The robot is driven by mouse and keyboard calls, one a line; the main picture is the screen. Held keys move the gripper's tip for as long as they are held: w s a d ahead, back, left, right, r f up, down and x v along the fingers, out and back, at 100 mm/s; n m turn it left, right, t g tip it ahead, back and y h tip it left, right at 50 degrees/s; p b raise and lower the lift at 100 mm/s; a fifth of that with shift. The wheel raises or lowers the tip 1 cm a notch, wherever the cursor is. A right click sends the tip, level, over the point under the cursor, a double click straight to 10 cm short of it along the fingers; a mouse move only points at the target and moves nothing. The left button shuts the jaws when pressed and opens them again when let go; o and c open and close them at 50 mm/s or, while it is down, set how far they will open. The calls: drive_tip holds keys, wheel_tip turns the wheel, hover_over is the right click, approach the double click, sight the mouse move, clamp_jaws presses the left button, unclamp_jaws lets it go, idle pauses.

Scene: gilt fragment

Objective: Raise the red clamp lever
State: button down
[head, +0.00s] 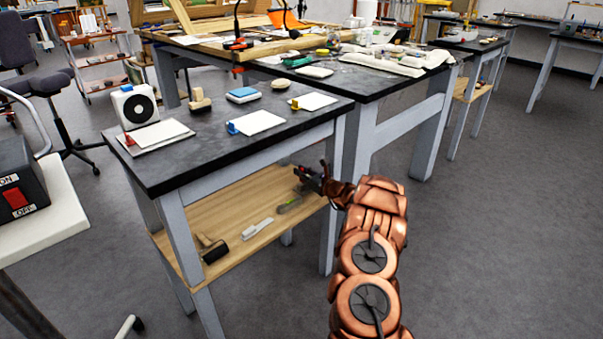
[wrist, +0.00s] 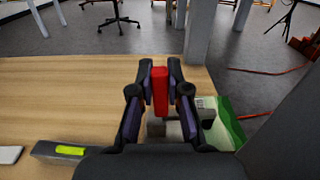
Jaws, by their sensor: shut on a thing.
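In the wrist view, a red lever (wrist: 160,92) stands between the two black fingers of my gripper (wrist: 160,70). The fingers close on it from both sides. Grey metal blocks (wrist: 156,128) sit just below it, partly hidden by my gripper. In the head view, my gripper (head: 309,179) is at the right end of the wooden lower shelf (head: 240,207), under the black tabletop. The lever is too small there to make out clearly.
The black tabletop (head: 185,165) is above the shelf. It holds a small red piece (head: 129,140) and other objects. A dark tool (head: 213,250) and a pale tool (head: 257,228) lie on the shelf. A green-and-white item (wrist: 226,120) is right of the lever.

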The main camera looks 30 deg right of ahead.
drive_tip(key=a+n+b, duration=0.1)
drive_tip(key=n+b, duration=0.1)
drive_tip(key=b, duration=0.1)
drive_tip(key=a+f+n+b, duration=0.1)
drive_tip(key=n+b, duration=0.2)
drive_tip(key=shift+s+a+f, duration=0.1)
drive_tip(key=shift+s+a, duration=0.1)
drive_tip(key=n+b, duration=0.1)
drive_tip(key=a+n+b, duration=0.1)
drive_tip(key=b, duration=0.1)
drive_tip(key=shift+s+f+n, duration=0.1)
drive_tip(key=shift+f+n, duration=0.25)
drive_tip(key=shift+n, duration=0.05)
drive_tip(key=n+b, duration=0.1)
drive_tip(key=b, duration=0.1)
drive_tip(key=f+n+b, duration=0.1)
drive_tip(key=n+b, duration=0.1)
drive_tip(key=shift+s+a+n, duration=0.15)
drive_tip(key=shift+a+n, duration=0.15)
drive_tip(key=shift+a, duration=0.1)
drive_tip(key=shift+b, duration=0.3)
drive_tip(key=c, duration=1.1)
unclamp_jaws()
drive_tip(key=shift+r, duration=0.1)
drive_tip(key=shift+s, duration=0.1)
